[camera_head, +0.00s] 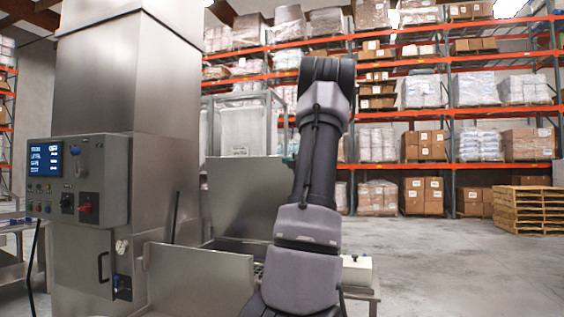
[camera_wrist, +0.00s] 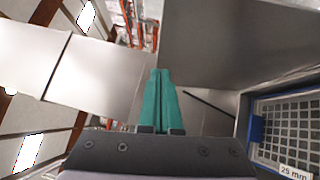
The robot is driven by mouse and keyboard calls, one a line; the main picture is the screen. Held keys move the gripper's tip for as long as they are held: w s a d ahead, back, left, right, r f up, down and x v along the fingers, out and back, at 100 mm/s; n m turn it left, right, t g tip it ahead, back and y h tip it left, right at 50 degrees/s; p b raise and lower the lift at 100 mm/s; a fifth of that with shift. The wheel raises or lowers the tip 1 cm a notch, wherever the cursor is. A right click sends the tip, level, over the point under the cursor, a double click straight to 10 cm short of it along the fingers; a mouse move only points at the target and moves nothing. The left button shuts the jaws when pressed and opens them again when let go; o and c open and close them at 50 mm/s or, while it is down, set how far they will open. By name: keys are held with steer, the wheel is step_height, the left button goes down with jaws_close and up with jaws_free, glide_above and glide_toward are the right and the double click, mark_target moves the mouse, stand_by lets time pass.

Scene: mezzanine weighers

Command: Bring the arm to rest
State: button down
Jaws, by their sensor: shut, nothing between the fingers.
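My arm rises in the middle of the head view, bent at a dark elbow high up, with its forearm pointing away from the camera. My gripper (camera_wrist: 160,85) shows in the wrist view with its two teal fingers together and nothing between them. In the head view my gripper is hidden behind the arm, apart from a possible small bit of teal beside it.
A steel machine column (camera_head: 125,70) with a control panel (camera_head: 75,180) stands at left. Steel panels (camera_head: 240,195) stand close beside my arm. A grid basket (camera_wrist: 290,125) marked "25 mm" is at right in the wrist view. Pallets (camera_head: 527,210) and open floor (camera_head: 455,265) lie right.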

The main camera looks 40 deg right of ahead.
steer(key=s+a+m+g+h, duration=0.1)
steer(key=s+a+m+g, duration=0.35)
steer(key=a, duration=0.75)
steer(key=s+a+m+g+h, duration=0.1)
steer(key=a+m, duration=0.7)
steer(key=a, duration=0.5)
steer(key=s+a+f+m+g+y, duration=0.3)
steer(key=s+a+f, duration=0.3)
steer(key=s+a, duration=0.5)
steer(key=s+a+f+m+g+y, duration=0.3)
steer(key=s+a+f+m+y, duration=0.2)
steer(key=s+a, duration=0.7)
step_height(320, 180, down, 2)
steer(key=shift+s+a+f+m, duration=0.2)
steer(key=shift+s+a+m, duration=0.15)
steer(key=shift+a, duration=0.35)
steer(key=shift+d, duration=0.15)
